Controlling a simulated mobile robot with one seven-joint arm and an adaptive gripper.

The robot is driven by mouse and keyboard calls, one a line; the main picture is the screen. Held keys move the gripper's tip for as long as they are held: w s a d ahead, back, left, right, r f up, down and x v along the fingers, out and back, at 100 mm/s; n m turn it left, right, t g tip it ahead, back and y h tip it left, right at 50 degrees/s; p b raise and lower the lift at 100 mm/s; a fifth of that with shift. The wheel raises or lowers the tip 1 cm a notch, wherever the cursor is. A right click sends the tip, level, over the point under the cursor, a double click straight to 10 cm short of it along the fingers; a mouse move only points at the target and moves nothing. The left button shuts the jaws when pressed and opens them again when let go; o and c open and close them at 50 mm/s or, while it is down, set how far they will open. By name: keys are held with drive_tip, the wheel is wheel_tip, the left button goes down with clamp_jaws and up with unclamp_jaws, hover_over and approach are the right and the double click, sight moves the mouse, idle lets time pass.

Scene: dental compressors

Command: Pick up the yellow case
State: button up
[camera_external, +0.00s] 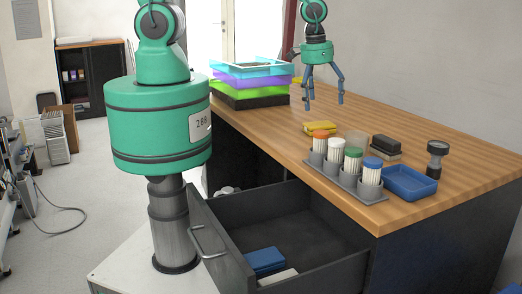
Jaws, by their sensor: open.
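The yellow case (321,128) is a small flat yellow item lying on the wooden tabletop (420,190), just behind the row of capped containers. My gripper (324,101) hangs above the table, pointing down with its blue fingers spread apart and nothing between them. It appears above the yellow case, with a clear gap between them; its exact depth over the table is hard to tell. The lower front of the case is partly hidden by the orange-capped container.
A grey rack with several capped containers (351,160) stands at the table's front edge. A blue tray (409,183), a dark block (372,147) and a flashlight-like item (435,158) are to the right. Stacked coloured trays (249,84) stand at left. An open drawer (280,232) juts out below.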

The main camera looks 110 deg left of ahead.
sight(321, 125)
drive_tip(key=shift+w+a+f, duration=0.1)
drive_tip(key=shift+f, duration=1.1)
drive_tip(key=shift+f, duration=0.1)
drive_tip(key=shift+w+a+f+b, duration=0.15)
drive_tip(key=shift+f+b, duration=0.1)
drive_tip(key=shift+f, duration=1)
drive_tip(key=shift+a+f+b, duration=0.1)
drive_tip(key=shift+f+b, duration=0.15)
drive_tip(key=shift+f, duration=1)
drive_tip(key=c, duration=1.3)
